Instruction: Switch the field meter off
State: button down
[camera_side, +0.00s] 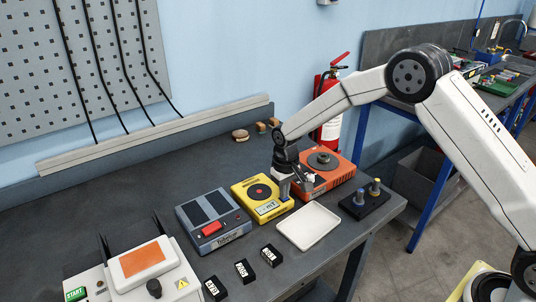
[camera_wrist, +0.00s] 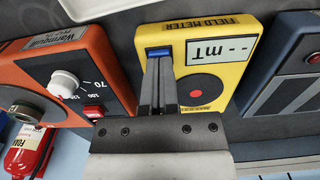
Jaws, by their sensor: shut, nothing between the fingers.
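The field meter is a yellow box (camera_side: 243,189) on the dark bench, between the blue-grey device and the orange hotplate. In the wrist view the field meter (camera_wrist: 222,83) shows its label, a display (camera_wrist: 221,49) with dashes and "mT", a red round mark, and a blue switch (camera_wrist: 158,52) beside the display. My gripper (camera_wrist: 158,58) is shut and empty, with its fingertips at the blue switch and partly covering it. I cannot tell whether they touch it. In the side view my gripper (camera_side: 284,192) points down at the meter's right front corner.
The orange hotplate (camera_side: 340,176) stands close on the right and the blue-grey device (camera_side: 232,216) on the left. A white tray (camera_side: 308,226), a black stand (camera_side: 364,208) with knobs and small labelled black blocks (camera_side: 271,255) lie in front. The bench behind is mostly clear.

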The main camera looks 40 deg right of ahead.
jog(key=shift+r, duration=3)
jog(key=shift+s+d+r, duration=0.15)
jog(key=shift+s+r, duration=0.05)
jog(key=shift+s, duration=0.25)
jog(key=s+d+r+t, duration=0.1)
jog(key=s+d, duration=0.1)
jog(key=s, duration=0.9)
jog(key=s+d+r+t, duration=0.1)
jog(key=s+d, duration=0.1)
jog(key=s, duration=1)
jog(key=shift+t, duration=0.3)
jog(key=shift+d, duration=0.1)
